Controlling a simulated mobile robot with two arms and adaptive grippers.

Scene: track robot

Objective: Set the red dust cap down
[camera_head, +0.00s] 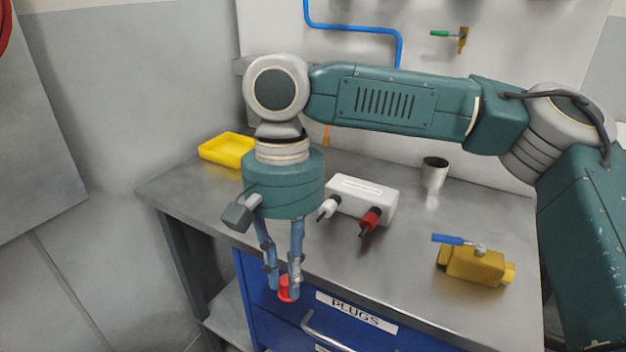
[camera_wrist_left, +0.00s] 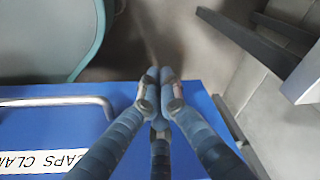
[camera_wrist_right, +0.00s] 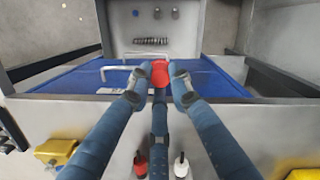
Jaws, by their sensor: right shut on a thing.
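My right gripper (camera_head: 283,284) points down in front of the bench and is shut on the red dust cap (camera_head: 285,291). The cap is clear of the benchtop, in front of the blue drawer. In the right wrist view, the cap (camera_wrist_right: 160,74) sits between the fingertips, which hide part of its sides. My left gripper (camera_wrist_left: 160,75) shows only in its own wrist view, above a blue drawer front. Its fingertips are together with nothing seen between them.
The metal bench (camera_head: 410,225) holds a white block (camera_head: 364,198) with white and red fittings, a metal cup (camera_head: 434,173), a yellow valve (camera_head: 472,265) with blue handle and a yellow tray (camera_head: 227,150). A drawer labelled PLUGS (camera_head: 355,311) lies below the edge. Benchtop between block and valve is bare.

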